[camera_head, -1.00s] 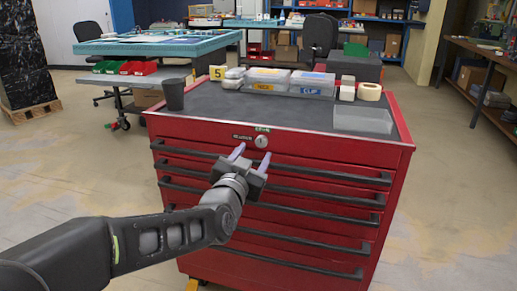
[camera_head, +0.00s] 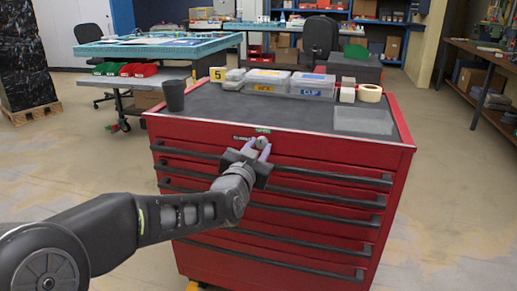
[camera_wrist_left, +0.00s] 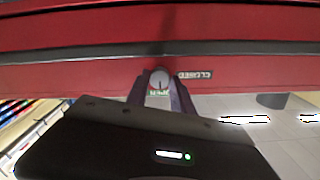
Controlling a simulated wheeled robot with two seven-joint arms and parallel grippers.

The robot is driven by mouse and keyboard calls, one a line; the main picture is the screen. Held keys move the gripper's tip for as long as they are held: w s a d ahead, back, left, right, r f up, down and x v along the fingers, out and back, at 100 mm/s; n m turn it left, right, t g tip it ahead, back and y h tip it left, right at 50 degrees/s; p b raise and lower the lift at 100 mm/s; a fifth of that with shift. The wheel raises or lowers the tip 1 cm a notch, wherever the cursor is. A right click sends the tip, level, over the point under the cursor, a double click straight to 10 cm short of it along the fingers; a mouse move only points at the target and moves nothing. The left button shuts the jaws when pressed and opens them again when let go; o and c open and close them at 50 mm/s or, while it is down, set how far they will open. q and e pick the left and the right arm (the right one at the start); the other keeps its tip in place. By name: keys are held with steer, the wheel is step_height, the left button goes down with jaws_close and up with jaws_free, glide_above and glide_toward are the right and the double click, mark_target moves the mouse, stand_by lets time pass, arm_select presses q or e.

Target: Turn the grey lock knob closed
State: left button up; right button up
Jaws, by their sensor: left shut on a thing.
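The grey lock knob (camera_head: 262,142) sits on the upper front of the red tool cabinet (camera_head: 330,150), just under its top edge. My left gripper (camera_head: 258,144) is at the knob, with its two purple-tinted fingers shut on it from either side. In the left wrist view the round knob (camera_wrist_left: 159,79) shows between the fingertips, with a dark line on its face. A "CLOSED" label (camera_wrist_left: 194,75) is beside it, and a green label, partly between the fingers, shows there too. My right gripper is not in view.
The cabinet top holds a dark cup (camera_head: 173,95), a yellow "5" marker (camera_head: 217,74), clear labelled boxes (camera_head: 312,84), a tape roll (camera_head: 369,93) and a flat clear tray (camera_head: 362,121). Black drawer handles (camera_head: 325,195) jut out below the knob. The floor beside the cabinet is free.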

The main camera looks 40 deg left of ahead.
arm_select(q)
jaws_close()
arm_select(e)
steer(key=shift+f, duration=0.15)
arm_select(q)
steer(key=n+b, duration=0.3)
steer(key=shift+f, duration=0.2)
steer(key=n+b, duration=0.4)
steer(key=n, duration=0.1)
steer(key=shift+n, duration=0.3)
steer(key=n+b, duration=0.3)
steer(key=n, duration=0.2)
steer(key=shift+r+n+b, duration=0.15)
steer(key=shift+n+b, duration=0.55)
steer(key=shift+n, duration=1.5)
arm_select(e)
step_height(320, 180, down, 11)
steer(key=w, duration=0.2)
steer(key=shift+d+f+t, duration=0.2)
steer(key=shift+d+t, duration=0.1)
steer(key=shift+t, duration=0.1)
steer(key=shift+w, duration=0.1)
